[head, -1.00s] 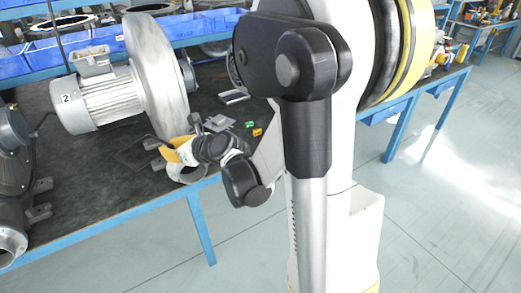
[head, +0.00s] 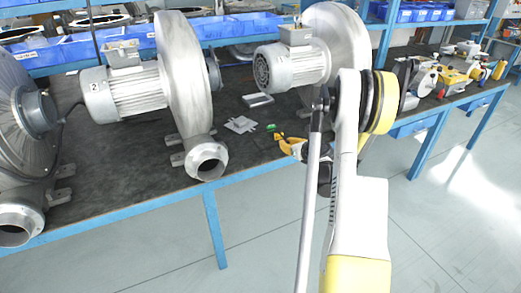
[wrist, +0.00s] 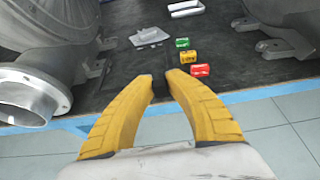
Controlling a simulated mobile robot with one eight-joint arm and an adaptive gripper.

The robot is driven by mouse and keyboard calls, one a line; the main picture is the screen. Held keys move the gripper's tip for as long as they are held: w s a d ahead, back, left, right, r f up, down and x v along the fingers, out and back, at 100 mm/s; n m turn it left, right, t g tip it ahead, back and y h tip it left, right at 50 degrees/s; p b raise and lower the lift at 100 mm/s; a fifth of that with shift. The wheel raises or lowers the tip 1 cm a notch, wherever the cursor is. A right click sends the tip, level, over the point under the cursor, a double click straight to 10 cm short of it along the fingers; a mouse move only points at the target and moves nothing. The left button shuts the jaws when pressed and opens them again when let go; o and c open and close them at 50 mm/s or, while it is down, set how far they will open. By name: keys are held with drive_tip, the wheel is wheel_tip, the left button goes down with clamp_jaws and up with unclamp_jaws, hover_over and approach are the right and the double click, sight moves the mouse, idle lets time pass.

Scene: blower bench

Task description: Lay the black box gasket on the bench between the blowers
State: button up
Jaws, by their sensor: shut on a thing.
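My gripper (wrist: 162,76) has yellow fingers, close together at the tips. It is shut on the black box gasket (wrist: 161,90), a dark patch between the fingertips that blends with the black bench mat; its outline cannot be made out. In the head view my gripper (head: 288,145) is at the bench's front edge, between blower 2 (head: 185,80) and the right blower (head: 340,45), partly hidden by my arm. The wrist view shows the left-hand blower's round outlet (wrist: 25,103) and the right-hand blower's foot (wrist: 285,45). The dark bench top (head: 225,150) lies between them.
Small green (wrist: 182,43), yellow (wrist: 188,55) and red (wrist: 200,70) boxes lie right of my fingertips. A grey flat plate (wrist: 150,36) and a grey tray (wrist: 186,8) lie farther back. Another blower (head: 25,100) stands at far left. Bare mat surrounds the plate.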

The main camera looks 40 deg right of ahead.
drive_tip(key=b, duration=0.4)
hover_over(272, 152)
drive_tip(key=f, duration=0.7)
drive_tip(key=shift+s+f, duration=0.15)
drive_tip(key=shift+s, duration=0.05)
wheel_tip(272, 152, down, 4)
drive_tip(key=b, duration=0.2)
drive_tip(key=shift+b, duration=0.3)
drive_tip(key=o, duration=0.8)
